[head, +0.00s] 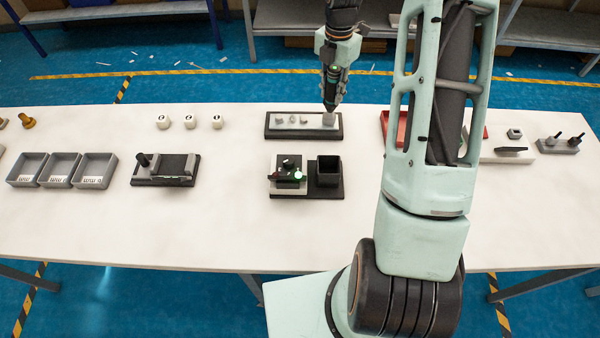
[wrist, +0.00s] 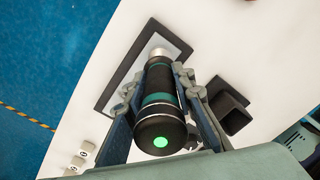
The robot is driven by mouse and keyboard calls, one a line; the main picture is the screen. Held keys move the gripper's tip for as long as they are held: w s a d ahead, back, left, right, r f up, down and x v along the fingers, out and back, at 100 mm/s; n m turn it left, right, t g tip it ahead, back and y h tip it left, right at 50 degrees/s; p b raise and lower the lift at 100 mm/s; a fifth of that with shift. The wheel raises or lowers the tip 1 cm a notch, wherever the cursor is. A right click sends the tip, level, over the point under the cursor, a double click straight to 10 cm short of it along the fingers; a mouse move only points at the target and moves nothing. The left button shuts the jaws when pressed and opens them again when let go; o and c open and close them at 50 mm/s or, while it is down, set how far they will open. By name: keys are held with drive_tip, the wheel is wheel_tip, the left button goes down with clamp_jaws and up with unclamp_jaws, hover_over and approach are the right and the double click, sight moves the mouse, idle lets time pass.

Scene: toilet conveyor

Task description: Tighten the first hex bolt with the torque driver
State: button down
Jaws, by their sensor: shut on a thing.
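My gripper (head: 333,75) is shut on the torque driver (head: 331,88), a black cylinder with teal bands. In the wrist view the driver (wrist: 158,100) lies between both fingers, its lit green end facing the camera and its silvery tip away. In the head view it points down over the right end of a dark-framed tray (head: 268,131). Several small grey pieces (head: 292,120) lie in a row on the tray's pale inside; I cannot tell whether they are hex bolts. A larger grey piece (head: 328,119) shows at the driver's tip; whether it is the driver's socket or separate is unclear.
Left are a black-and-grey holder (head: 165,170), white round pieces (head: 190,122) and grey bins (head: 95,168). A red tray (head: 392,124) is partly behind my arm.

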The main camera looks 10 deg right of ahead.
sight(335, 67)
drive_tip(key=shift+w+r+p, duration=0.1)
drive_tip(key=shift+r+p, duration=0.95)
drive_tip(key=shift+r, duration=1.4)
